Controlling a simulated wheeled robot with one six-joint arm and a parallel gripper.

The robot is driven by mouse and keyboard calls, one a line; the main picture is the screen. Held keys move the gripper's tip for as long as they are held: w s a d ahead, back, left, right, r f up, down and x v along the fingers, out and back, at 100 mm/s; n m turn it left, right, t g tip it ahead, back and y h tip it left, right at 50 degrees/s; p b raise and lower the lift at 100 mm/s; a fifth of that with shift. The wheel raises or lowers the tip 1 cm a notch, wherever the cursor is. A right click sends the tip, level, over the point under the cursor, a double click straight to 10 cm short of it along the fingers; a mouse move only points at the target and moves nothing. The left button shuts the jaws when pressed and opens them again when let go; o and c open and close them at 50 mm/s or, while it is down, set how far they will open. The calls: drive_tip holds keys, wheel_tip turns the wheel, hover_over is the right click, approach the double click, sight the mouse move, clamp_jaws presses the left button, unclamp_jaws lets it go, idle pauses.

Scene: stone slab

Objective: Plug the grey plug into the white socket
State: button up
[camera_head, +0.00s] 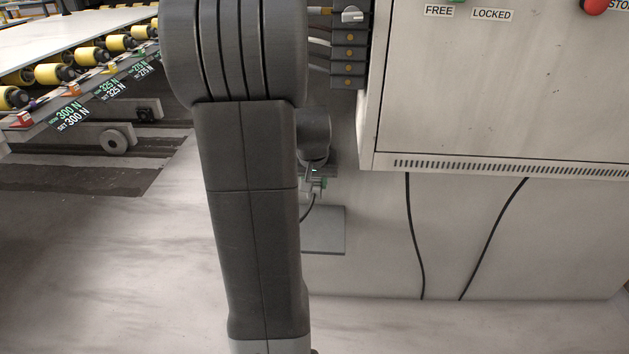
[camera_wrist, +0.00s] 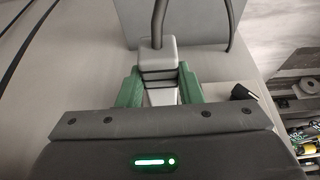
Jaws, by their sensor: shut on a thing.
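My gripper (camera_wrist: 158,88) has green fingers closed on both sides of a grey plug (camera_wrist: 157,54) in the wrist view. The plug is a light grey block with dark bands, and a dark grey cable (camera_wrist: 158,22) leaves its far end. A paler part shows between the fingers below the bands; I cannot tell whether it belongs to the plug. In the head view my gripper (camera_head: 316,186) is small and partly hidden behind my arm, with the cable hanging below it. I cannot make out the white socket in either view.
A pale cabinet (camera_head: 480,90) stands at the right, with dark cables (camera_head: 415,240) below it. A stack of grey modules (camera_head: 348,62) is on its left side. A grey plate (camera_head: 328,230) lies below my gripper. A roller conveyor (camera_head: 80,65) is at the upper left.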

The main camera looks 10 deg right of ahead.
sight(313, 192)
drive_tip(key=shift+w+d+p, duration=0.25)
drive_tip(key=shift+w+p, duration=0.05)
drive_tip(key=shift+w, duration=0.55)
drive_tip(key=shift+w+d+p, duration=0.2)
drive_tip(key=shift+w+p, duration=0.1)
drive_tip(key=shift+w, duration=0.5)
drive_tip(key=shift+w+d+p, duration=0.25)
drive_tip(key=shift+w+p, duration=0.05)
drive_tip(key=shift+w, duration=0.55)
idle(3.2)
drive_tip(key=o, duration=1.3)
drive_tip(key=shift+c, duration=0.2)
drive_tip(key=shift+s, duration=0.1)
drive_tip(key=shift+s+a+b, duration=0.3)
drive_tip(key=shift+s+a, duration=0.15)
drive_tip(key=shift+s, duration=1.1)
drive_tip(key=shift+s+a+b, duration=0.25)
drive_tip(key=shift+s+a, duration=0.2)
drive_tip(key=shift+s, duration=1.05)
drive_tip(key=shift+s+a+b, duration=0.3)
drive_tip(key=shift+s+a, duration=0.15)
drive_tip(key=shift+s, duration=1.25)
drive_tip(key=shift+r, duration=0.1)
